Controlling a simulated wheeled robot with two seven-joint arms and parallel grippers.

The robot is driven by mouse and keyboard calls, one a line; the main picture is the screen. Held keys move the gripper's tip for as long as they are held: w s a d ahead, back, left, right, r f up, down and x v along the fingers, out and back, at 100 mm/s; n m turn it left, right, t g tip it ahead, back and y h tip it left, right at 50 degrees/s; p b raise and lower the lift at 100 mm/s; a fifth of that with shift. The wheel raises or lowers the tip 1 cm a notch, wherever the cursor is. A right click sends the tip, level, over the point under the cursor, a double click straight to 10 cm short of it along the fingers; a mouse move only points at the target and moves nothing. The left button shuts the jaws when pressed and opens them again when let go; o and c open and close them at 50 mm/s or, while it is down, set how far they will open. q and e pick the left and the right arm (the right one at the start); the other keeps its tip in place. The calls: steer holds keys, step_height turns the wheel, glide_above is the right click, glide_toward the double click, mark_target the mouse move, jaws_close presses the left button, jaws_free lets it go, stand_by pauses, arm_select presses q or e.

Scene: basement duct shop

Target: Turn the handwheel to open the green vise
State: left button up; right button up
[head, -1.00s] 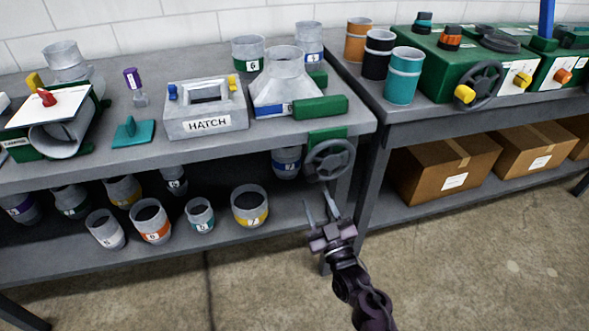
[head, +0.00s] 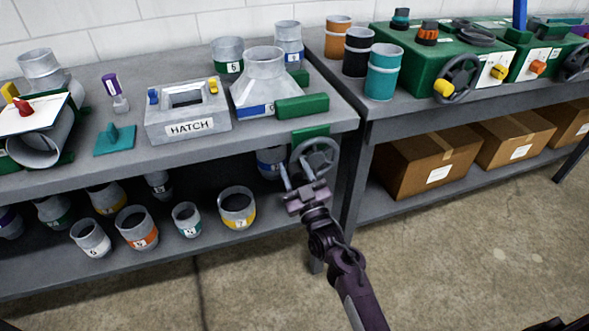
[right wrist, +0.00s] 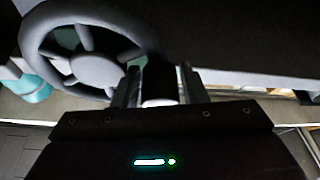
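The green vise (head: 302,106) sits at the front right corner of the left bench, with a green block on top and a green part on the bench's front edge. Its grey handwheel (head: 316,156) hangs below that edge, facing out. My right gripper (head: 294,166) is at the wheel's lower left, fingers apart and pointing up. In the right wrist view the handwheel (right wrist: 95,62) fills the upper left. A short cylindrical part (right wrist: 160,82) shows between the fingers, seemingly a handle on the wheel; I cannot tell whether they touch it. My left gripper is not in view.
Several duct collars, one with a yellow band (head: 237,207), stand on the lower shelf. The right bench (head: 400,112) holds green boxes; cardboard boxes (head: 428,163) lie below. Floor in front is open.

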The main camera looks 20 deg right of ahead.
jaws_close()
